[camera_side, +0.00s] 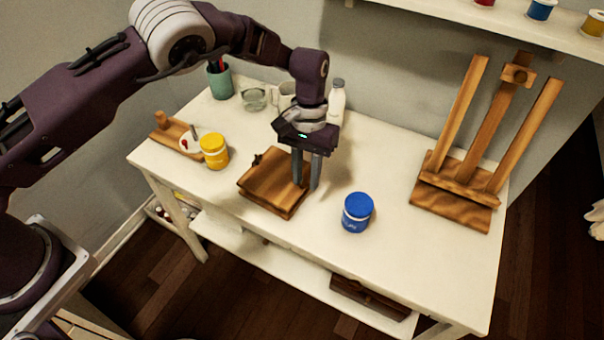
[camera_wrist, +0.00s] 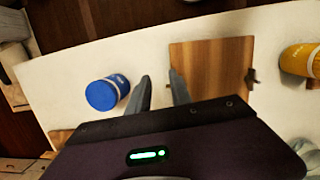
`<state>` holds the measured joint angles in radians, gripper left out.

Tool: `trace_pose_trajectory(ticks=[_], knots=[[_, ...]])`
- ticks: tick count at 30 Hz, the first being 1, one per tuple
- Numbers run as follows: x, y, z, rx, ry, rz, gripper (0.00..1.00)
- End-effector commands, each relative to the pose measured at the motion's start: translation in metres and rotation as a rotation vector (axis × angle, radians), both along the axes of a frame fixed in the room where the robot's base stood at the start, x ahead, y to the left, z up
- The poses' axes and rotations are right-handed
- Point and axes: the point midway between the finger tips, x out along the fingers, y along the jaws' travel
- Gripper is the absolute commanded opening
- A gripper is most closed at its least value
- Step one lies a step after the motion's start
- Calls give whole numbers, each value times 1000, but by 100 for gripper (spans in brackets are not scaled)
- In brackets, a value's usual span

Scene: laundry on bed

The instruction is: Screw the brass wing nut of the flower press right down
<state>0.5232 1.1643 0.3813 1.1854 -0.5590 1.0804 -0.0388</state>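The flower press (camera_side: 272,184) is a flat stack of brown wooden boards on the white table, and its top board shows in the wrist view (camera_wrist: 208,65). A small dark piece at its far left edge (camera_side: 257,159) may be the wing nut; it also shows at the board's right edge in the wrist view (camera_wrist: 251,76). It looks dark, and its height on any screw cannot be told. My gripper (camera_side: 306,185) points down, open and empty, at the press's right edge, away from that piece. In the wrist view the fingertips (camera_wrist: 159,75) are apart beside the board's edge.
A blue jar (camera_side: 357,212) stands right of my gripper, a yellow jar (camera_side: 214,151) left of the press. A wooden easel (camera_side: 465,170) stands at right. A white bottle (camera_side: 337,101), a glass (camera_side: 254,98) and a green cup (camera_side: 220,80) stand at the back. The table between jar and easel is clear.

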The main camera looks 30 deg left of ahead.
Motion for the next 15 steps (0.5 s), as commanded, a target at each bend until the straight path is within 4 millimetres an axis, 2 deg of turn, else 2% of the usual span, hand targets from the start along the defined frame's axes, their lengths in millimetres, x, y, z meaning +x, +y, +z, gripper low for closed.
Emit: trace_pose_trajectory(ticks=[3, 7, 10, 13, 15], knots=[[3, 6, 9, 141, -39, 593, 25], [11, 15, 23, 206, -88, 1137, 25], [16, 19, 31, 213, -109, 1377, 25], [18, 20, 29, 213, -114, 1470, 25], [18, 21, 18, 216, -115, 1480, 25]])
